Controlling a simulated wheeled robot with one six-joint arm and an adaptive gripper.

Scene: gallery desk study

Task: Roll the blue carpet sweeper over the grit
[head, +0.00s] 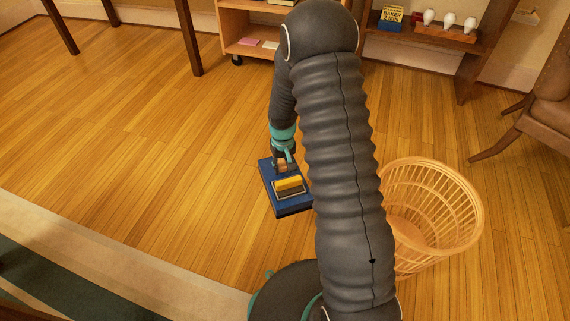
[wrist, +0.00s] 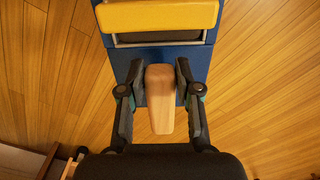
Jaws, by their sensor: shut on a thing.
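The blue carpet sweeper (head: 288,205) stands on the wooden floor left of my arm, with a yellow piece on top. My gripper (head: 281,164) reaches down to its far end. In the wrist view, the fingers of my gripper (wrist: 159,78) are on either side of the sweeper's pale wooden handle (wrist: 160,105) and shut on it. The sweeper's blue body (wrist: 195,62) and yellow piece also show there, cut off by the top edge. I cannot make out any grit in either view; my arm hides part of the floor.
A wicker basket (head: 430,205) stands close on the right of my arm. A rug edge (head: 90,245) runs along the lower left. A wheeled shelf (head: 240,35) and table legs are at the back, a chair (head: 545,115) at the right. Floor left of the sweeper is clear.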

